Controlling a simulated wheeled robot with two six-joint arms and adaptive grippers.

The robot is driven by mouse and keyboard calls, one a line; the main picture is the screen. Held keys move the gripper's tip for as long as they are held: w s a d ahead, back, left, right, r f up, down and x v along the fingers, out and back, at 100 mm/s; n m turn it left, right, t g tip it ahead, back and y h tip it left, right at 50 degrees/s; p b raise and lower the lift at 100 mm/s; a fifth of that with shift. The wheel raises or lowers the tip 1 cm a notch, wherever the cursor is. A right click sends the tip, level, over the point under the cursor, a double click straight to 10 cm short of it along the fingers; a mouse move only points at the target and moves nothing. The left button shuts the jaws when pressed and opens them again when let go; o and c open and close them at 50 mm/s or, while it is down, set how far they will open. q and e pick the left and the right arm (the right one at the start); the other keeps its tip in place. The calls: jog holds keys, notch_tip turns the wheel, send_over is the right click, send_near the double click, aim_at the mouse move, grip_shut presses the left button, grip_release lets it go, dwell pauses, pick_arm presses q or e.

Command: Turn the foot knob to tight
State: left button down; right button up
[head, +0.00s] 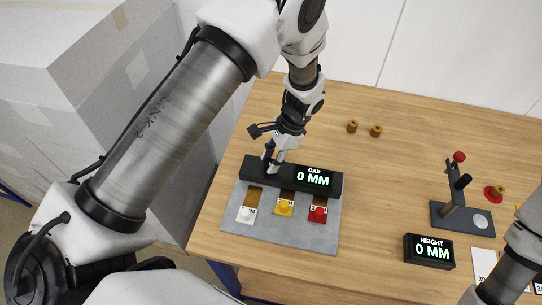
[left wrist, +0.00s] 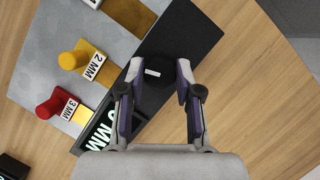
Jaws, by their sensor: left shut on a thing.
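The foot knob (left wrist: 152,84) is a dark round knob with a white mark on its top, on the black bar of the gap gauge. In the head view my left gripper (head: 271,164) reaches down to the left part of the black gauge bar (head: 255,169) and hides the knob. The gap display (head: 313,177) on this bar reads 0 MM. My right gripper is not in view.
White, yellow (head: 284,207) and red (head: 318,213) knobbed blocks sit on the grey plate (head: 275,233) in front of the bar. A height display (head: 429,251) reading 0 MM and a lever stand (head: 462,217) are at right. The table's middle is clear.

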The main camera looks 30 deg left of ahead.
pick_arm(q)
jog(key=shift+s+f+m+t+y+p, duration=0.15)
jog(key=shift+m+t+y+p, duration=0.25)
jog(key=shift+m, duration=1.1)
jog(key=c, duration=0.8)
grip_release()
jog(key=shift+d, duration=0.1)
jog(key=shift+r, duration=0.2)
jog(key=v, duration=1.1)
jog(key=shift+d+r, duration=0.15)
jog(key=shift+r, duration=0.2)
